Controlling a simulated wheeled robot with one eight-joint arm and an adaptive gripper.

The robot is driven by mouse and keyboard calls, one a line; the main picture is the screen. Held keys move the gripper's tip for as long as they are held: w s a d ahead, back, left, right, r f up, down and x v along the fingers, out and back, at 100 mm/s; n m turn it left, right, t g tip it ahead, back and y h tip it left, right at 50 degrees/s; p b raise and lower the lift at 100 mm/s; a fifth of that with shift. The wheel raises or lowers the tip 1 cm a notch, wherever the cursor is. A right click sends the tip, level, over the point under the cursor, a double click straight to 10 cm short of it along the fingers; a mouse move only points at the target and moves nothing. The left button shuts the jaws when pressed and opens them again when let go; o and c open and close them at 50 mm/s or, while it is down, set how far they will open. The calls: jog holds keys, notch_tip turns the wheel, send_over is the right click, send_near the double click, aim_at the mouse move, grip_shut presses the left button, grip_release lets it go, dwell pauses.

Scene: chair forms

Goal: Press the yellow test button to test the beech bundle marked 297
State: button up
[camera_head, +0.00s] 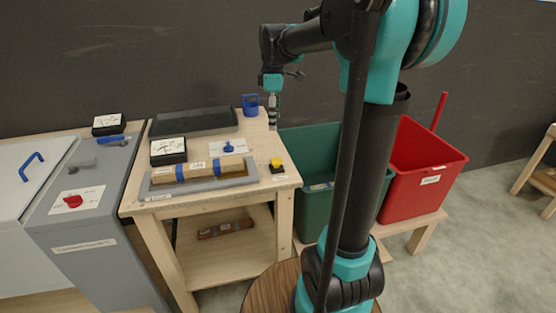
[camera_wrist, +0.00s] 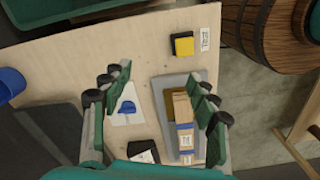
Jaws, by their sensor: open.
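The yellow button (camera_head: 276,162) sits on a small black base at the right front of the wooden table (camera_head: 144,207). It also shows in the wrist view (camera_wrist: 184,45), beyond my fingertips, with a white label beside it. A wooden bundle (camera_head: 199,171) with blue bands lies in a grey tray (camera_head: 163,192) left of the button. The bundle also shows in the wrist view (camera_wrist: 182,108), near my right finger; its label is too small to read. My gripper (camera_head: 272,119) is open and empty above the table's back right part; its two fingers (camera_wrist: 162,92) are spread wide.
A blue knob (camera_head: 228,147) on a white plate, a black display box (camera_head: 168,151), a dark mat (camera_head: 190,121) and a blue holder (camera_head: 250,105) share the tabletop. A green bin (camera_head: 305,148) and red bin (camera_head: 423,163) stand right. Another bundle (camera_head: 226,228) lies on the lower shelf.

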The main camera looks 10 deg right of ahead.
grip_shut()
dwell(0.5)
dwell(1.2)
